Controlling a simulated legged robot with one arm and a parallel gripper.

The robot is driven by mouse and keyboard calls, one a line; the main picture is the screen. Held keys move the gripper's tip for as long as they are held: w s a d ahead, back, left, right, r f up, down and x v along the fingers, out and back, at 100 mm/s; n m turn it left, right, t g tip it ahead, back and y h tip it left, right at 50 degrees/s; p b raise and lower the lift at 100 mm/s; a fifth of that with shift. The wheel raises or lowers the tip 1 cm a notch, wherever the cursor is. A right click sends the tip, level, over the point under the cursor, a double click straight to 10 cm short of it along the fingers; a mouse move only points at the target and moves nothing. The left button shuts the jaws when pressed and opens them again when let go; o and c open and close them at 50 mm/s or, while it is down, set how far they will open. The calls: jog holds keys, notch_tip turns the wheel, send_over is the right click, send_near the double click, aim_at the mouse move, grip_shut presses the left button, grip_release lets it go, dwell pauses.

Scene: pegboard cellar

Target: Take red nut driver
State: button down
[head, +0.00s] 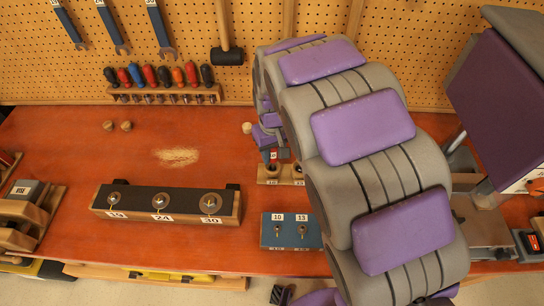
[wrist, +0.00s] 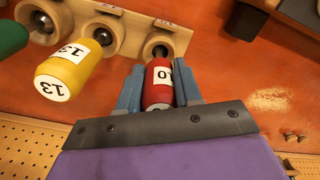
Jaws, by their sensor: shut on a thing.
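The red nut driver (wrist: 158,84), with a white label reading 10, is between the two blue-grey fingers of my gripper (wrist: 158,90) in the wrist view. My gripper is shut on its handle. Its far end lines up with a dark round hole in the wooden rack (wrist: 130,32); I cannot tell whether its shaft is still in the hole. In the head view, a bit of the red driver (head: 273,155) shows by my gripper (head: 272,150), above the rack (head: 268,180). My arm hides much of this area.
A yellow driver (wrist: 78,70) labelled 13 is close beside the gripper, with a green one (wrist: 10,38) beyond. A blue plate (head: 290,240) marked 10 and 13 lies in front of the rack. A long socket block (head: 165,205) stands left. The red bench between is mostly clear.

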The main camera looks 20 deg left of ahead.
notch_tip(320, 180, up, 10)
jog(key=p, duration=0.2)
jog(key=shift+p, duration=0.3)
jog(key=c, duration=1.4)
grip_release()
jog(key=shift+a, duration=0.1)
grip_shut()
